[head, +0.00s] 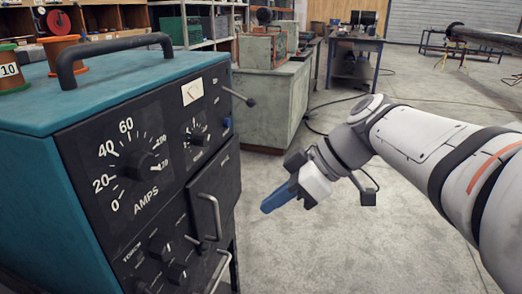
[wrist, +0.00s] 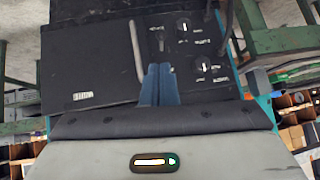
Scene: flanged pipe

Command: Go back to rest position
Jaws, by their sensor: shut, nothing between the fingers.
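My gripper (head: 279,197) has blue fingers and is shut and empty. In the head view it hangs in the air to the right of the teal machine's black front panel, pointing down and left. In the wrist view the closed blue fingers (wrist: 159,85) show against the dark panel, which fills the middle of the picture. I cannot tell the exact gap between fingertips and panel. The teal machine (head: 30,180) has an amps dial (head: 135,165), smaller knobs, a gauge, a lever at its right side and metal handles on the front.
A grey-green cabinet (head: 268,100) stands behind, and a small dark table (head: 355,58) farther back. A pipe (head: 480,38) lies at the far right. The concrete floor (head: 400,230) is open below my arm.

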